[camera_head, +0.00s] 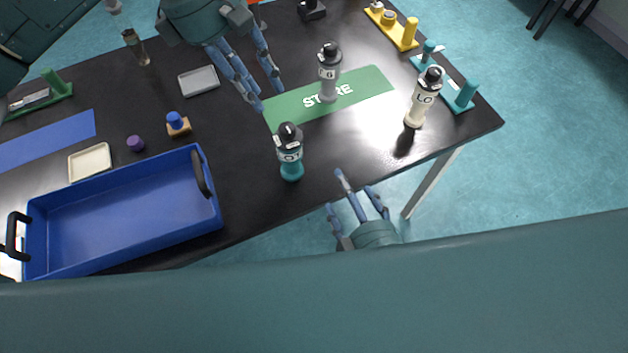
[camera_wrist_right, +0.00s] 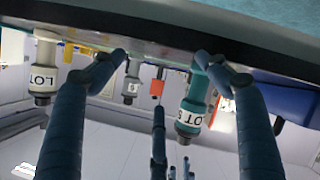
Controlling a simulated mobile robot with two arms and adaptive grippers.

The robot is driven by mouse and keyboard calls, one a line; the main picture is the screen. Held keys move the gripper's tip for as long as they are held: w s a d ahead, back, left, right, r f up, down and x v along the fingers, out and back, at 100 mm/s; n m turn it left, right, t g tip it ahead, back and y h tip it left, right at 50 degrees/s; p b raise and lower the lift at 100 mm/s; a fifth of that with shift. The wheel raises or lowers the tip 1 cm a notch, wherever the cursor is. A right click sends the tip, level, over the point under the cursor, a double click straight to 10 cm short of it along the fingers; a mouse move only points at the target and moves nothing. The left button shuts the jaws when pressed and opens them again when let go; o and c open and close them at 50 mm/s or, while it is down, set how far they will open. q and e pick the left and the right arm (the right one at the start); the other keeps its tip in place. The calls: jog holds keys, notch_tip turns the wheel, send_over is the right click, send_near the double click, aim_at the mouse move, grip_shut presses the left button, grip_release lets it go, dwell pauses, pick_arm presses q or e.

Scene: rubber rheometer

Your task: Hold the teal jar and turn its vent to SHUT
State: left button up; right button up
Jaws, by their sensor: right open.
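The teal jar (camera_head: 291,171) stands upright on the black table near its front edge, with a black cap and a white label. It also shows in the right wrist view (camera_wrist_right: 196,92), upside down, between the fingers in the picture but beyond them. The setting of its vent is too small to read. My left gripper (camera_head: 268,97) is open and empty above the table, behind the teal jar and a little left of it. My right gripper (camera_head: 352,190) is open and empty off the table's front edge, to the right of the teal jar and apart from it.
A grey jar (camera_head: 328,73) stands on the green STORE mat (camera_head: 376,84); a cream jar (camera_head: 421,100) stands right, near a teal stand (camera_head: 462,97). A blue tray (camera_head: 120,215) lies left. The table around the teal jar is mostly clear.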

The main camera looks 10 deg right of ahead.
aim_at(299, 161)
jog(key=a+r+m+y, duration=0.2)
jog(key=a+r+m, duration=0.4)
jog(key=a+m, duration=0.1)
jog(key=x, duration=1.1)
jog(key=shift+w+r, duration=0.15)
jog(key=c, duration=1.4)
jog(key=shift+c, duration=0.3)
